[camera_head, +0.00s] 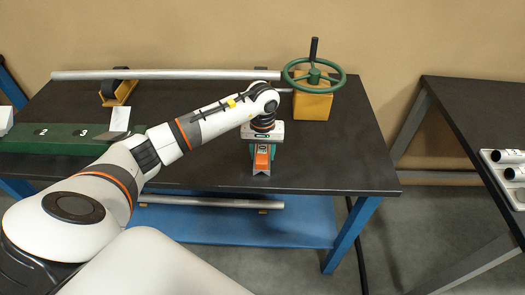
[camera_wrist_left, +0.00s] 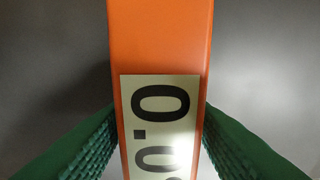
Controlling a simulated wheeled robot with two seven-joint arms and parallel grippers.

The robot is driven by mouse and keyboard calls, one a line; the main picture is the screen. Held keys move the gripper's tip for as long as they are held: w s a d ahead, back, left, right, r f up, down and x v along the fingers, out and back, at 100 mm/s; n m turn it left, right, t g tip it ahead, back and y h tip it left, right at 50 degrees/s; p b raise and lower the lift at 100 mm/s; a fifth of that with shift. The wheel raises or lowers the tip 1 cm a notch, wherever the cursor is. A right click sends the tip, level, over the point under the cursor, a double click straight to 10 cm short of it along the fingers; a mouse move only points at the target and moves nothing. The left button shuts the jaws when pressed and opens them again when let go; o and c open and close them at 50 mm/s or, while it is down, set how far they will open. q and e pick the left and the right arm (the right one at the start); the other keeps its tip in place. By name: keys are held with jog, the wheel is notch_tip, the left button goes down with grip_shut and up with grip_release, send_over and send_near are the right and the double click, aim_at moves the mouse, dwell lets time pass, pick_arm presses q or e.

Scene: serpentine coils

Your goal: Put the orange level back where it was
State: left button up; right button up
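The orange level (camera_head: 261,164) is near the front edge of the dark workbench (camera_head: 330,165), right of its middle. My left gripper (camera_head: 263,153) is over it, with its green fingers on either side. In the left wrist view the level (camera_wrist_left: 160,40) runs down the middle, with a pale display reading 0.0. The fingers of my left gripper (camera_wrist_left: 159,115) meet both its sides, so the gripper looks shut on it. I cannot tell whether the level touches the bench. My right gripper is not in view.
A green handwheel (camera_head: 314,75) stands on a yellow block (camera_head: 311,105) at the back right. A long pipe (camera_head: 190,74) lies along the back. A green numbered block (camera_head: 60,143) is at the left. Bare bench lies right of my gripper. Another table (camera_head: 480,100) stands at the right.

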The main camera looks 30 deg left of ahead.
aim_at(262, 147)
pick_arm(q)
jog(key=o, duration=0.4)
jog(key=shift+r+p, duration=0.3)
notch_tip(262, 147, up, 10)
jog(key=b, duration=0.2)
jog(key=shift+r+b, duration=0.25)
jog(key=shift+b, duration=0.15)
jog(key=shift+r, duration=0.6)
